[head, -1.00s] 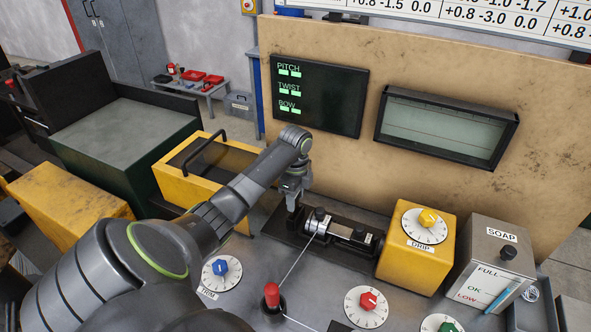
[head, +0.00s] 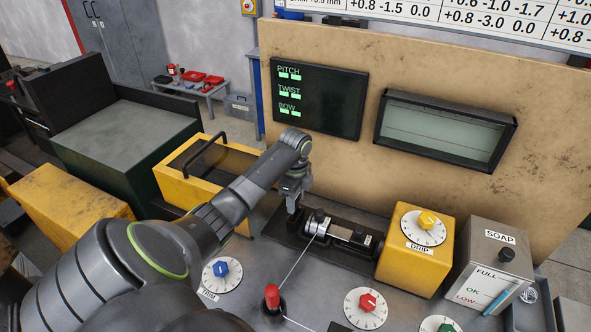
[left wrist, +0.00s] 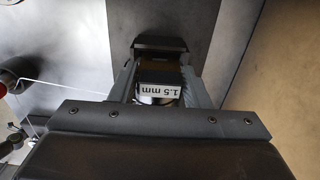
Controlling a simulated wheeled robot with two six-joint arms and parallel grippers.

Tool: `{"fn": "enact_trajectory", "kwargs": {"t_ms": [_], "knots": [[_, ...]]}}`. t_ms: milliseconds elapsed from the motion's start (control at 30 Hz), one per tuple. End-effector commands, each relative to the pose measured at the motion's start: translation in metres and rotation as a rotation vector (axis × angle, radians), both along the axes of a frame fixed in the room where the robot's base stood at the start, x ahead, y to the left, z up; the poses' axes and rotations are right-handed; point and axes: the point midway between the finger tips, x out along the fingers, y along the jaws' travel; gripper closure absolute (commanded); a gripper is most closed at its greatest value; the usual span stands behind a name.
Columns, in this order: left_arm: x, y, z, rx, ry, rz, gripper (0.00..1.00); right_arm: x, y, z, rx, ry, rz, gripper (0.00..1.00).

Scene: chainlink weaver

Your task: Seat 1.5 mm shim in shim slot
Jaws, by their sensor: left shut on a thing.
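My left gripper (head: 293,206) is over the left end of the black fixture (head: 270,226) on the bench, fingers pointing down. In the left wrist view the gripper (left wrist: 160,68) is shut on the 1.5 mm shim (left wrist: 158,87), whose white label reads "1.5 mm". The shim sits between the two grey fingers, with a dark block just beyond it. The shim slot cannot be made out, and whether the shim touches the fixture cannot be told. My right gripper is not in view.
A metal cylinder assembly (head: 340,232) lies right of my gripper, with a wire running from it past a red-capped post (head: 272,297). The yellow DRIP box (head: 411,265) and SOAP box (head: 487,262) stand further right. A yellow bin (head: 182,205) stands left. A tan panel rises behind.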

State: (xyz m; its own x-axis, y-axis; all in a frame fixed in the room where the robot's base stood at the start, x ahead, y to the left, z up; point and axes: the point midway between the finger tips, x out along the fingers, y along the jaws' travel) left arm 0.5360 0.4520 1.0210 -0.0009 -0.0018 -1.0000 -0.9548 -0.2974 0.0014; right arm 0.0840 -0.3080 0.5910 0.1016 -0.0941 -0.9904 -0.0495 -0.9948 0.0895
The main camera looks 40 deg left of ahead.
Motion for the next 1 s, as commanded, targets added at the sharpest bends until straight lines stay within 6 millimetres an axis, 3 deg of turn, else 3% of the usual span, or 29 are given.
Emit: {"fn": "enact_trajectory", "kwargs": {"t_ms": [1000], "knots": [[-0.0005,-0.0004,-0.0096,0.0,0.0,0.0,0.79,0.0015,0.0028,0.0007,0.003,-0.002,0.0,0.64]]}}
